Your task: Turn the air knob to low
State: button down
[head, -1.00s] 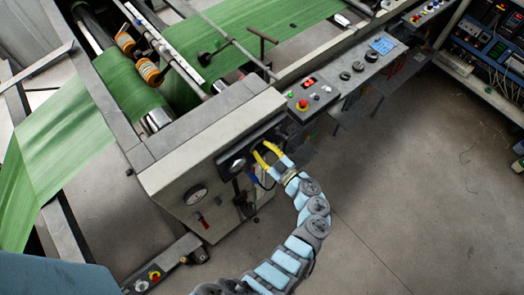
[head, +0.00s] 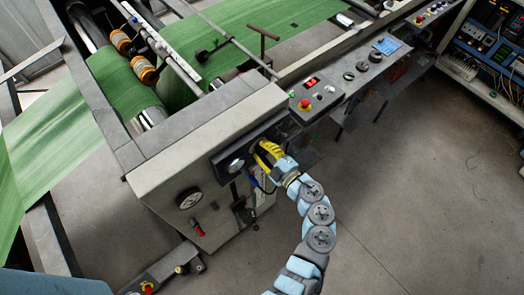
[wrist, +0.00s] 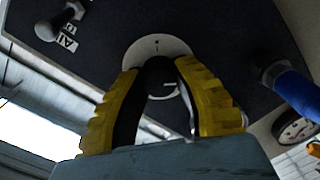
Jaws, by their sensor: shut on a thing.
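A black round knob (wrist: 160,72) on a white dial plate (wrist: 146,47) sits on a dark panel in the wrist view. My gripper (wrist: 160,65) has yellow ribbed fingers, one on each side of the knob, and is shut on it. The dial's markings are mostly hidden, so I cannot read the setting. In the head view my gripper (head: 265,150) is at the cabinet's dark front panel and hides the knob.
A small lever (wrist: 48,28) is near the label, and a blue-sleeved part (wrist: 298,92) is right of my gripper in the wrist view. Floor at right is clear.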

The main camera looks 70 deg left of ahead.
jog(key=shift+s+r, duration=0.1)
jog(key=shift+r, duration=0.1)
dwell(0.3)
jog(key=c, duration=0.7)
grip_release()
jog(key=shift+a, duration=0.1)
jog(key=shift+c, duration=0.2)
jog(key=shift+f, duration=0.1)
jog(key=shift+w+d, duration=0.2)
jog(key=shift+d, duration=0.3)
jog(key=v, duration=1.1)
